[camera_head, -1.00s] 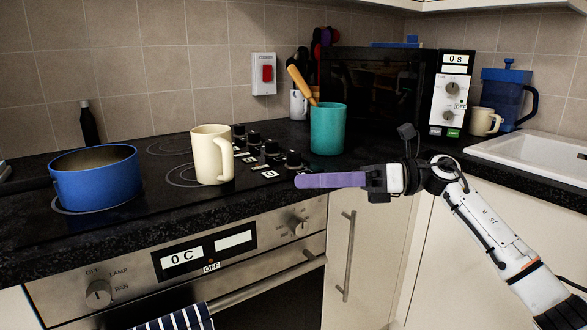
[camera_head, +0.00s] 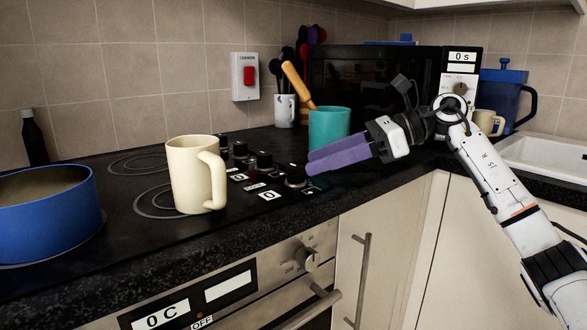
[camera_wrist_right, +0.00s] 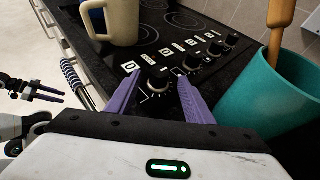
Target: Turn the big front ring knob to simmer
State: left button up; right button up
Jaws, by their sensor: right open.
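A row of black hob knobs runs along the right side of the black hob, each with a small white label. The nearest front knob (camera_head: 296,174) lies just left of my right gripper's fingertips. My right gripper (camera_head: 309,162) is open, its purple fingers pointing left over the counter. In the right wrist view the front knob (camera_wrist_right: 158,80) sits between the tips of the right gripper (camera_wrist_right: 159,76), with a finger on either side; I cannot tell whether they touch it. Its label appears to read 0. My left gripper (camera_wrist_right: 45,93) shows small at the left of that view, its fingers apart.
A cream mug (camera_head: 190,175) stands on the hob left of the knobs. A teal pot (camera_head: 328,128) with a wooden-handled utensil stands close behind the right gripper. A blue pan (camera_head: 45,215) is at the left. The oven front (camera_head: 240,285) lies below the counter edge.

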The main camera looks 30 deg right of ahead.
aim_at(301, 166)
jog(key=x, duration=0.4)
jog(key=shift+a+f, duration=0.15)
jog(key=shift+a, duration=0.05)
jog(key=shift+w+a+f, duration=0.1)
jog(key=shift+w+a, duration=0.1)
jog(key=shift+w, duration=0.1)
jog(key=shift+w+a+f, duration=0.15)
jog(key=shift+w+a, duration=0.05)
jog(key=c, duration=1)
pick_arm(q)
jog(key=shift+w+d, duration=0.2)
jog(key=shift+w, duration=0.1)
pick_arm(e)
jog(key=shift+c, duration=0.2)
